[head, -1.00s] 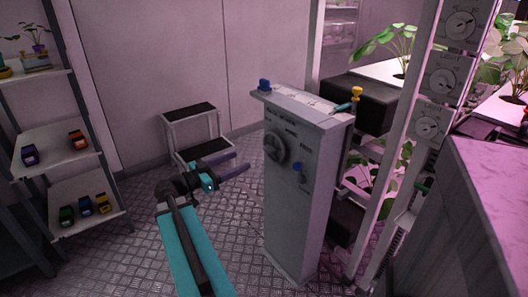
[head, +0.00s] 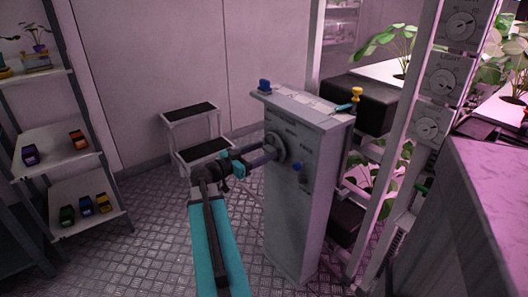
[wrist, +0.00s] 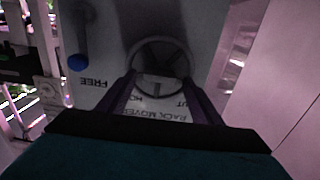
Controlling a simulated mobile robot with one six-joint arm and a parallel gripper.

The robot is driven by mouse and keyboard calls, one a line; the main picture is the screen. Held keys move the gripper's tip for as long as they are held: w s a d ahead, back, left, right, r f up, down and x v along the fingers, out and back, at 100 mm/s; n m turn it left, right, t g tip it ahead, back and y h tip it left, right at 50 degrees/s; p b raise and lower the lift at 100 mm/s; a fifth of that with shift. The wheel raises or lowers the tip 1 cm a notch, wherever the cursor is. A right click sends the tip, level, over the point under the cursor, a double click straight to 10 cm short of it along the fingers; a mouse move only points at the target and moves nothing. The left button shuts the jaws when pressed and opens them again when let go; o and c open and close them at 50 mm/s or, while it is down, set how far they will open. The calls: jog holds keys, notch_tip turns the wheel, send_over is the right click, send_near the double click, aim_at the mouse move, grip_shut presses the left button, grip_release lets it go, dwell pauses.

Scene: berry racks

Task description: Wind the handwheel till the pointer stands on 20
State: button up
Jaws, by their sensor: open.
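The handwheel (head: 277,148) is a dark spoked wheel on the front of a grey cabinet (head: 290,205). In the wrist view the handwheel (wrist: 159,68) is straight ahead, with its rim and spokes visible. My gripper (head: 268,155) is open at the wheel; in the wrist view its two purple fingers (wrist: 160,85) stand apart on either side of the wheel's lower rim. I cannot tell whether they touch it. A lever with a blue knob (head: 297,167) sits beside the wheel; the knob (wrist: 78,63) is near the word FREE in the wrist view. I cannot make out a pointer or the number 20.
A step stool (head: 190,110) stands behind my arm by the wall. A shelf (head: 75,150) with small coloured items is at the left. A white post with dials (head: 430,128) and a plant rack are right of the cabinet.

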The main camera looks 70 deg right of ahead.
jog(key=shift+s+d, duration=0.25)
jog(key=shift+d, duration=0.15)
